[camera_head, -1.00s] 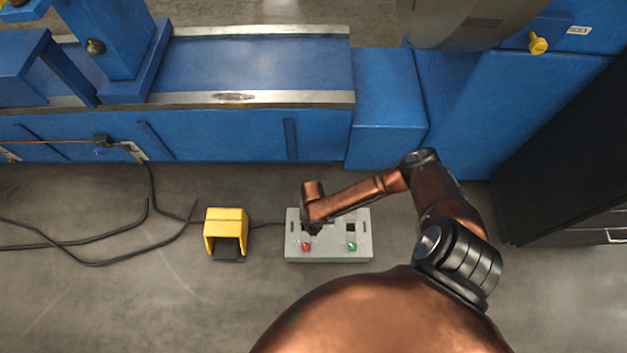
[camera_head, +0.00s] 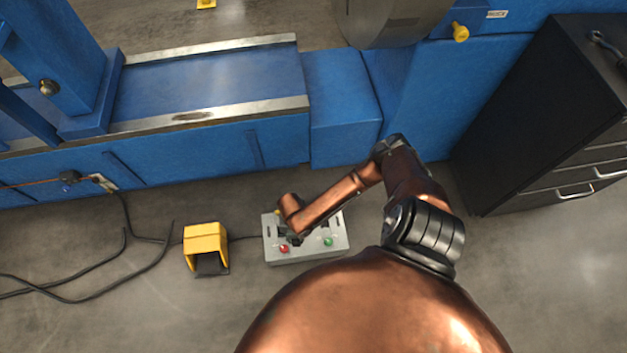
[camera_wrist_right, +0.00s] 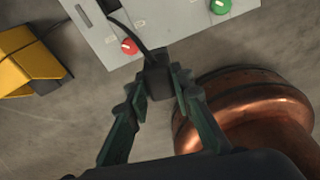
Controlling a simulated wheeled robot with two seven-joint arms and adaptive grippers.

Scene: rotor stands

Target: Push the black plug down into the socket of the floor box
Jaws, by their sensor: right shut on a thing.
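The grey floor box (camera_head: 310,254) stands on the floor in the head view, with a red knob (camera_head: 284,249) and a green knob (camera_head: 328,241). My right gripper (camera_head: 295,238) is over its left part, near the red knob. In the right wrist view the gripper (camera_wrist_right: 158,84) is shut on the black plug (camera_wrist_right: 156,82), whose dark cable runs up across the box (camera_wrist_right: 170,22). A dark square opening (camera_wrist_right: 109,4) shows at the wrist view's top edge. Whether the plug touches the box is unclear. The head view hides the plug behind my arm. My left gripper is out of view.
A yellow foot pedal (camera_head: 205,245) stands left of the box. Black cables (camera_head: 110,255) lie on the floor further left. A blue machine (camera_head: 200,150) runs behind, and a dark drawer cabinet (camera_head: 540,130) stands at the right.

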